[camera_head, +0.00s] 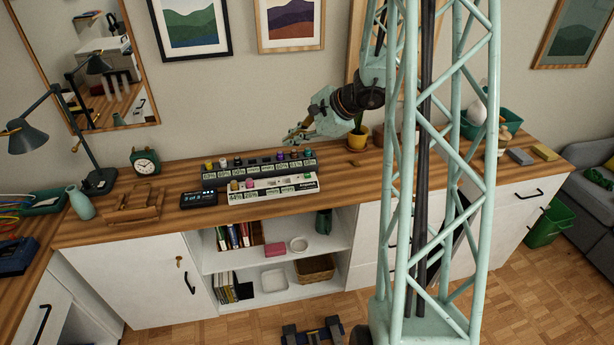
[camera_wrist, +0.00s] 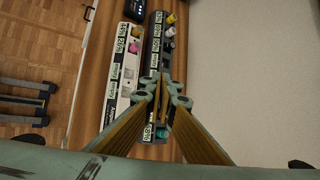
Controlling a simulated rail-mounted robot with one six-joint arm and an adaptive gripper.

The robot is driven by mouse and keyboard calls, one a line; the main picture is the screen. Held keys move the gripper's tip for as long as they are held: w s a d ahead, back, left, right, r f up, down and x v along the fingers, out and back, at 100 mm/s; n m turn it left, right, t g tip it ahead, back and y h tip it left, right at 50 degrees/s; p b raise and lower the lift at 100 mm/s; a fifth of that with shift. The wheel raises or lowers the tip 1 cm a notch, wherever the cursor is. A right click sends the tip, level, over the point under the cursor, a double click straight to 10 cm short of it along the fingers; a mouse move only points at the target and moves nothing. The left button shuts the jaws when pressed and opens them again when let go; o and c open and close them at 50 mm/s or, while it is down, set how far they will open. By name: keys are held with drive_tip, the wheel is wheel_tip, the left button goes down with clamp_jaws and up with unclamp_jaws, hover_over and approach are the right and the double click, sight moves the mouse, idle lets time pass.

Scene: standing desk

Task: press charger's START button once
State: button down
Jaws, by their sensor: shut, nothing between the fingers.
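A small black device with a lit display (camera_head: 198,198), which looks like the charger, sits on the wooden desktop left of two labelled strips. Its edge shows at the top of the wrist view (camera_wrist: 134,9). No START lettering can be read in either view. My gripper (camera_head: 291,138) is above the back of the desk, right of the device and apart from it. In the wrist view my gripper's fingers (camera_wrist: 164,82) are together and empty, in front of the black strip and hiding part of it.
A white strip (camera_head: 271,191) and a black strip (camera_head: 268,166) carry several labels and coloured caps. A wooden stand (camera_head: 133,208), a green clock (camera_head: 145,161) and a lamp (camera_head: 75,125) stand to the left.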

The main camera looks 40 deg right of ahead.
drive_tip(key=d+f+m+h, duration=0.1)
drive_tip(key=d+f+m, duration=0.1)
drive_tip(key=d+f, duration=0.3)
drive_tip(key=shift+s+d+f, duration=0.25)
drive_tip(key=shift+s+d, duration=0.15)
drive_tip(key=shift+d, duration=0.55)
drive_tip(key=shift+f, duration=0.2)
drive_tip(key=b, duration=0.3)
hover_over(308, 176)
drive_tip(key=shift+f, duration=2.9)
drive_tip(key=shift+f+b, duration=1.2)
drive_tip(key=shift+b, duration=0.2)
drive_tip(key=shift+f+b, duration=0.95)
drive_tip(key=shift+b, duration=0.7)
drive_tip(key=shift+r, duration=0.85)
